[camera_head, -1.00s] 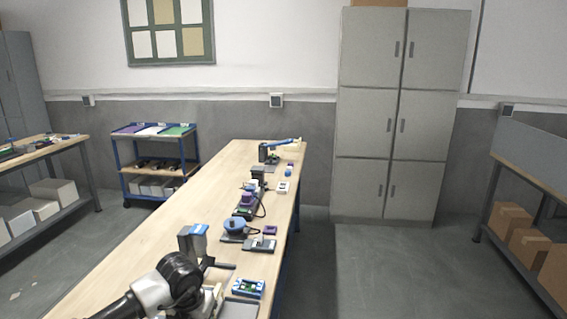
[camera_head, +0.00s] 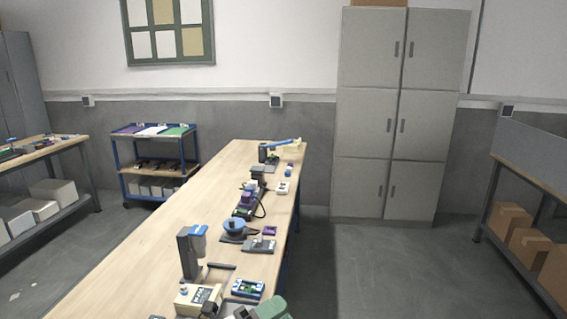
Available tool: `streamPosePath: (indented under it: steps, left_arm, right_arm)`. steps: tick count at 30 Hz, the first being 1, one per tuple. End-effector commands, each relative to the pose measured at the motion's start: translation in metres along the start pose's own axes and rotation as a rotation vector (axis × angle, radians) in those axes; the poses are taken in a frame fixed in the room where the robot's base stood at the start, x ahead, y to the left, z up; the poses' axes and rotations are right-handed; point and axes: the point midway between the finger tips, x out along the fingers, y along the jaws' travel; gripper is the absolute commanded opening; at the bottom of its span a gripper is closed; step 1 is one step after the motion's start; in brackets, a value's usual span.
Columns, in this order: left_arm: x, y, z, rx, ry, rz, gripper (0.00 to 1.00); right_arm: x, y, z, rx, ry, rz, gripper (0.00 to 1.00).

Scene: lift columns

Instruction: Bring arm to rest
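Neither of my grippers shows in the head view, and no part of my arms can be made out. The long wooden workbench (camera_head: 165,240) runs from the bottom edge away to the back wall. On its near part stand a grey upright device with a blue top (camera_head: 191,252), a beige box with a dark panel (camera_head: 197,298) and a blue tray with a green board (camera_head: 248,289). A grey-green thing (camera_head: 273,308) is cut off by the bottom edge; I cannot tell what it is.
Several more devices, including a blue round one (camera_head: 233,229), line the bench's right side. Its left side is bare. A grey cabinet (camera_head: 402,115) stands behind on the right, a blue cart (camera_head: 157,165) behind on the left. The floor (camera_head: 370,270) right of the bench is clear.

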Motion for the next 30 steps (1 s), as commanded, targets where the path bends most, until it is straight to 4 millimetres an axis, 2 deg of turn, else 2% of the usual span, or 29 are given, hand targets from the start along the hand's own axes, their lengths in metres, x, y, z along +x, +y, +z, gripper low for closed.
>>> streamPosePath:
  steps: [2, 5, 8, 9, 11, 12, 15, 18, 24, 30]
  left_arm:
    - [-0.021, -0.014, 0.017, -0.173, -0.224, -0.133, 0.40]
    - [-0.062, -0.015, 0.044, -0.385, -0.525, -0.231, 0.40]
    - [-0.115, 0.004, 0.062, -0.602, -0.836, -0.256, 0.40]
    - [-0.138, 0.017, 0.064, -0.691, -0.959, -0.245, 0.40]
    - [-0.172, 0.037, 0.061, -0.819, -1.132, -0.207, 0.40]
    - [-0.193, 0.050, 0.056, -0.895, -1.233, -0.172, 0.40]
    - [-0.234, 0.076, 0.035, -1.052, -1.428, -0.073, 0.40]
    - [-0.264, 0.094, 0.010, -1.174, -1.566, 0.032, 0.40]
    - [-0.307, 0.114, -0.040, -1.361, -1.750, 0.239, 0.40]
    - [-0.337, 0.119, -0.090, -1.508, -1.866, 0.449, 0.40]
  right_arm:
    - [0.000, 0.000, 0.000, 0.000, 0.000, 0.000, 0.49]
    - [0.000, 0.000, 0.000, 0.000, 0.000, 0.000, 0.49]
    - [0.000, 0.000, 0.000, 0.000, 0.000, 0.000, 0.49]
    - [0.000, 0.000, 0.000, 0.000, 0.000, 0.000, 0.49]
    - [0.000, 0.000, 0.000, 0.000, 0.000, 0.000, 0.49]
    - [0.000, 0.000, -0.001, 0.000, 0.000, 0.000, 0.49]
    - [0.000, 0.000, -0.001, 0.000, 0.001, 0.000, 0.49]
    - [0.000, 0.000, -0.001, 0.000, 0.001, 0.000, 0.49]
    - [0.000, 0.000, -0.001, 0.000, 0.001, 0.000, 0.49]
    - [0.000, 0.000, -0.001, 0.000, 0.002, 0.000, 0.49]
